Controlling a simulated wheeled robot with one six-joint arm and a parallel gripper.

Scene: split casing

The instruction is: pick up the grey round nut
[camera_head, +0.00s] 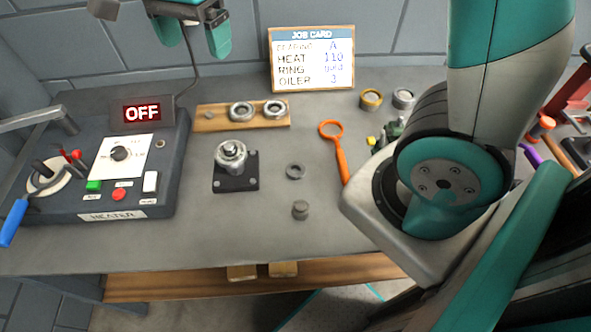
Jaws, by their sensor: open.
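A small grey ring (295,171), which looks like the round nut, lies flat on the grey bench right of the bearing stand. Its hole faces up and nothing touches it. My gripper (194,45) shows at the top left, with its two teal fingers apart and nothing seen between them. It is well away from the ring, up and to the left in the picture. The upper part of the gripper is cut off by the frame edge.
A shaft on a black base (235,182) stands left of the ring, and a short grey cylinder (300,210) stands below it. An orange-handled tool (341,160) lies to the right. A wooden board (212,117) holds rings. The heater (90,195) fills the left.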

